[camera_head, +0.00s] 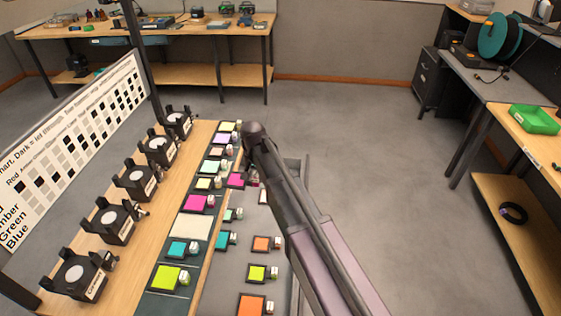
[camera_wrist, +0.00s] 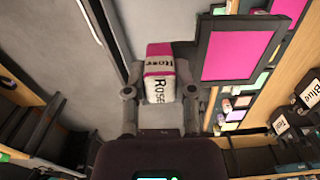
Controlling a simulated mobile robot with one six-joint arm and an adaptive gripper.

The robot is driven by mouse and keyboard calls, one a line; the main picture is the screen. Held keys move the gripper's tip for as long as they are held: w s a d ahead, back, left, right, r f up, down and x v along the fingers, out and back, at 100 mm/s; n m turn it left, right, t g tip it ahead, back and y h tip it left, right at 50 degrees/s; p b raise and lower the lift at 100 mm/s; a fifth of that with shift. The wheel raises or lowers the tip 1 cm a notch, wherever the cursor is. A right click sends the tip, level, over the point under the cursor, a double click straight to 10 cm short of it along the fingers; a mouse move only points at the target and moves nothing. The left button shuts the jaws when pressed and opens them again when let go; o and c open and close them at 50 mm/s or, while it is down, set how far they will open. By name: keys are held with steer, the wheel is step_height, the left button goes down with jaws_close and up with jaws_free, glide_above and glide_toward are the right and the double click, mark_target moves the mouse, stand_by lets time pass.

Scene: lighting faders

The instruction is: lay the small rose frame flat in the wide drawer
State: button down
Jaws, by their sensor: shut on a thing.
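The small rose frame (camera_head: 237,180) is a magenta square in a dark border with a white block handle. In the wrist view the magenta pane (camera_wrist: 238,54) sits to the right of the handle (camera_wrist: 160,75), which reads "Rose". My gripper (camera_wrist: 160,92) is shut on that handle, one finger on each side. In the head view my arm hides most of my gripper (camera_head: 253,181). The wide drawer (camera_head: 226,275) is a grey open tray along the bench's right side. The frame shows over its far part; I cannot tell its height above the floor of it.
Orange (camera_head: 262,244) and yellow-green (camera_head: 257,273) frames lie in the drawer with bare grey between them. A dark strip (camera_head: 163,305) on the bench carries several frames, including a larger magenta one (camera_head: 197,203). Black lamps (camera_head: 135,180) stand to the left.

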steer(key=w+d+f+b, duration=0.1)
steer(key=w+d, duration=0.7)
steer(key=w, duration=0.2)
steer(key=shift+f+n, duration=0.15)
steer(key=shift+n, duration=0.25)
steer(key=shift+f, duration=0.1)
step_height(320, 180, down, 30)
steer(key=b, duration=3)
steer(key=shift+f+b, duration=0.15)
steer(key=shift+b, duration=0.15)
steer(key=shift+a+f+b, duration=0.1)
steer(key=shift+f+b, duration=1.15)
stand_by(0.7)
